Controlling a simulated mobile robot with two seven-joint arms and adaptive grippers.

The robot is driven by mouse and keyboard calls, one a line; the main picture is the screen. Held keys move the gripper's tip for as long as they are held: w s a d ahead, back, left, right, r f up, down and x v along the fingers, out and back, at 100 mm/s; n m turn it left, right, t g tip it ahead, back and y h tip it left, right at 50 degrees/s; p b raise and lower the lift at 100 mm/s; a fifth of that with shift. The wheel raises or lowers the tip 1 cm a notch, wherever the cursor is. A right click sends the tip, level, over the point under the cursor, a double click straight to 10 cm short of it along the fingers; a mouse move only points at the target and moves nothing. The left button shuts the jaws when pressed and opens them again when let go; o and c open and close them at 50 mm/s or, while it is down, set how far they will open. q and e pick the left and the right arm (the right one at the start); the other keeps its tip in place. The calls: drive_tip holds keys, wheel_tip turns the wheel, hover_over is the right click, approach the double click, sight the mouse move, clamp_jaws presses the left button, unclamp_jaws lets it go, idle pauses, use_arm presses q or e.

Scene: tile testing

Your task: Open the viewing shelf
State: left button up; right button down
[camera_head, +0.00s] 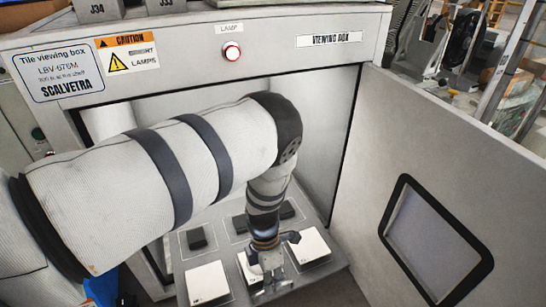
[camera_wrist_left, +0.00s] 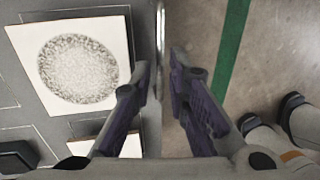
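The viewing shelf (camera_head: 220,258) is a grey plate low in the white viewing box, with pale tiles and dark blocks lying on it. My left arm reaches across the front of the box and hangs down over the shelf. My left gripper (camera_head: 277,280) is at the shelf's front edge. In the left wrist view the fingers (camera_wrist_left: 162,65) stand apart, one on each side of the shelf's edge. A thin bright handle bar (camera_wrist_left: 161,30) runs along that edge, just beyond the fingertips. Contact with it cannot be told. My right gripper is out of view.
The box's door (camera_head: 440,170), with a dark-framed window, stands swung open at the right. A white tile (camera_head: 207,283) lies near the shelf's front left. A speckled tile (camera_wrist_left: 78,68) shows in the wrist view.

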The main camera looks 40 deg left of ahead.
use_arm(q)
drive_tip(key=shift+d+f, duration=0.1)
drive_tip(key=shift+f, duration=0.5)
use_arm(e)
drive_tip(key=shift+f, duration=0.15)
use_arm(q)
clamp_jaws()
